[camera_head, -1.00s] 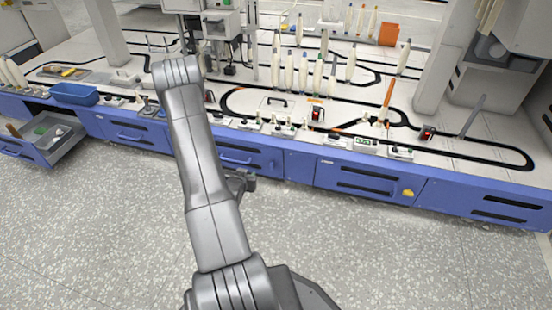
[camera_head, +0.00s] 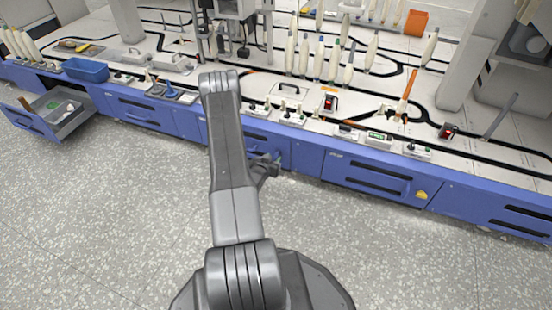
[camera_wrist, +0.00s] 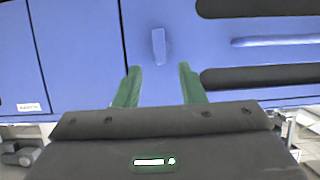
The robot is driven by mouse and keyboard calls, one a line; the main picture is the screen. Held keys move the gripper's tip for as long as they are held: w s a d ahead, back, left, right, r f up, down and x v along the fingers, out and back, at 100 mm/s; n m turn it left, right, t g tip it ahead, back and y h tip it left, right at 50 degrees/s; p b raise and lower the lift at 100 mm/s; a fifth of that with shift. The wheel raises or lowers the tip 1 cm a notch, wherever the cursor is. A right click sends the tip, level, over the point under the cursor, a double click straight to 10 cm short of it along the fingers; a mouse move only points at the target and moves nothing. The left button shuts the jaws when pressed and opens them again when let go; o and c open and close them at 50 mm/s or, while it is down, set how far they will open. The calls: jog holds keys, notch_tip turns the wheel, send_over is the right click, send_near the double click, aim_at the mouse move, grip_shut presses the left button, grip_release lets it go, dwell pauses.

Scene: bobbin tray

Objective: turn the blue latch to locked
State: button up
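The blue latch (camera_wrist: 158,46) is a short bar on the blue bench front in the wrist view. It stands almost upright in that picture, between the door seam on its left and a dark slot on its right. My gripper (camera_wrist: 159,72) has green fingers spread apart with nothing between them. The latch shows just beyond the fingertips, roughly centred between them, and looks untouched. In the head view my gripper (camera_head: 268,166) is at the bench front, partly behind my arm. I cannot make out the latch there.
A drawer (camera_head: 62,115) stands open at the far left, below a blue bin (camera_head: 86,69). Bobbins (camera_head: 320,55) and small devices (camera_head: 379,137) crowd the bench top. A yellow knob (camera_head: 421,195) sits on the front at right. The speckled floor (camera_head: 110,220) is clear.

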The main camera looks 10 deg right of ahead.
aim_at(277, 154)
jog(key=shift+b+x, duration=0.5)
jog(key=shift+x, duration=1.65)
jog(key=shift+c, duration=0.5)
grip_shut()
